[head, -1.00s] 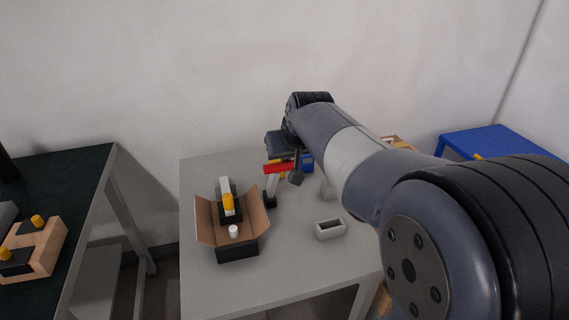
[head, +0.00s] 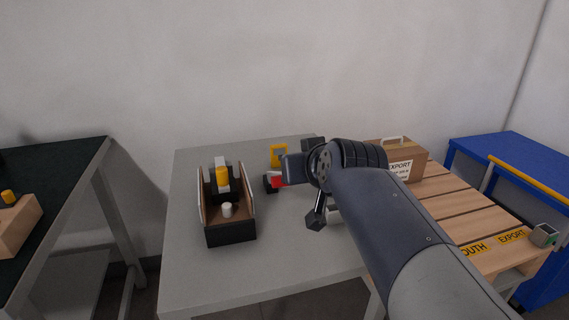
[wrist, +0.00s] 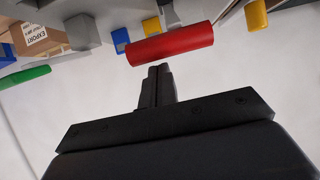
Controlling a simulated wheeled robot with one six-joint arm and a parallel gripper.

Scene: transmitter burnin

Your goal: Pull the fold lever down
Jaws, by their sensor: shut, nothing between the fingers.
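The fold lever's red handle (head: 279,181) shows low beside its dark base on the grey table, partly hidden by my wrist. In the wrist view the red handle (wrist: 170,44) lies across, just beyond my gripper (wrist: 157,70). The gripper's fingers are shut together and empty; I cannot tell whether they touch the handle. In the head view the fingertips cannot be made out clearly. An open-topped box (head: 231,230) stands left of the lever with its side flaps upright. It holds a dark unit with a yellow-and-white part (head: 222,175) and a white knob (head: 227,209).
A yellow-framed piece (head: 279,150) stands behind the lever. At right are an EXPORT carton (head: 403,164) on a slatted wooden surface (head: 455,205) and a blue table (head: 520,150). A dark-topped table (head: 60,190) is at left. The grey table's front (head: 255,280) is clear.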

